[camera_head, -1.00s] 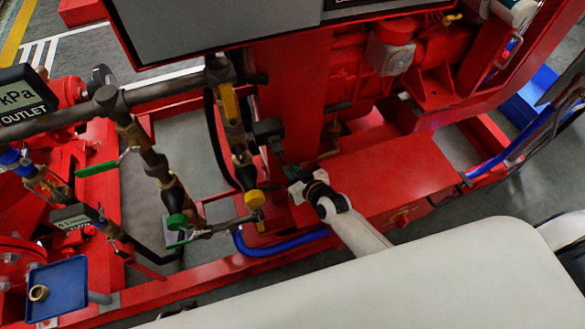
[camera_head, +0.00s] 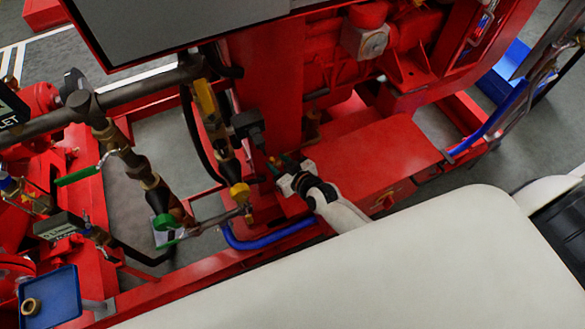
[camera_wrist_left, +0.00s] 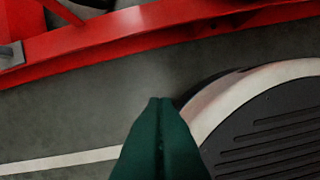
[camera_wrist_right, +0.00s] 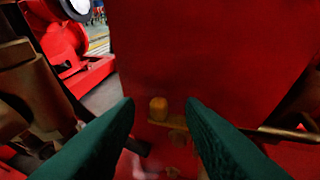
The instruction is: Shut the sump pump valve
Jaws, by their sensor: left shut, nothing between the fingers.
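My right gripper (camera_head: 279,164) is near the left end of the red box, in front of the red upright panel. In the right wrist view its green fingers (camera_wrist_right: 160,103) are spread apart, with a small yellow-brown knob on a brass fitting (camera_wrist_right: 159,109) seen between and beyond them. Whether they touch it cannot be told. I cannot tell which fitting is the sump pump valve. A yellow lever (camera_head: 205,102) lies along a pipe; a yellow cap (camera_head: 240,192) and a green fitting (camera_head: 165,222) are below. My left gripper (camera_wrist_left: 160,101) is shut and empty above grey floor.
The red box (camera_head: 385,150) lies under the engine. A blue hose (camera_head: 270,238) runs along the front red frame rail. Pipework with a green lever (camera_head: 76,176) and a blue tray (camera_head: 50,297) crowd the left.

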